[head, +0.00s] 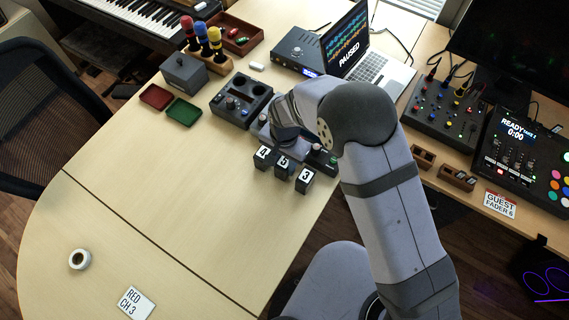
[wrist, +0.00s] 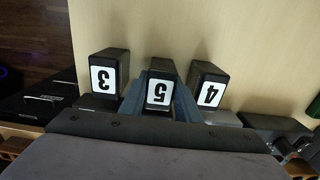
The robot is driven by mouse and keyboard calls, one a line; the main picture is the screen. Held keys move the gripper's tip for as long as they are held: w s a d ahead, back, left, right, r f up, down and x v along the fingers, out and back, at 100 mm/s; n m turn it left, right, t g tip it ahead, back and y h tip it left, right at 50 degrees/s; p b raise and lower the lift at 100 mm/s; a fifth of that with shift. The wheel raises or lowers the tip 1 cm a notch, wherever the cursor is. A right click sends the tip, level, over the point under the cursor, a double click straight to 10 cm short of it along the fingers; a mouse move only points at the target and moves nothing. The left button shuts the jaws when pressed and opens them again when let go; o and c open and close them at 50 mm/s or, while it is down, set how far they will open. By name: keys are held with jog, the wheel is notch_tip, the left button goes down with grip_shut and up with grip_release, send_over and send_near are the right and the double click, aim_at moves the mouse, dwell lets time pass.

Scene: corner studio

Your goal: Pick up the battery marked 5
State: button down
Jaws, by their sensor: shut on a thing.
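My arm hides the fingers in the head view.
A knobbed black box (head: 241,101) and red (head: 156,97) and green (head: 183,111) trays lie behind to the left. The laptop (head: 370,70) stands at the back. The left desk is mostly clear, with a tape roll (head: 80,259) and a "RED CH 3" card (head: 135,303).

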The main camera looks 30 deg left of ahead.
aim_at(285, 161)
notch_tip(285, 161, up, 9)
jog(key=shift+r+b, duration=0.2)
jog(key=shift+b, duration=0.9)
jog(key=shift+w+r, duration=0.1)
jog(key=shift+r, duration=0.05)
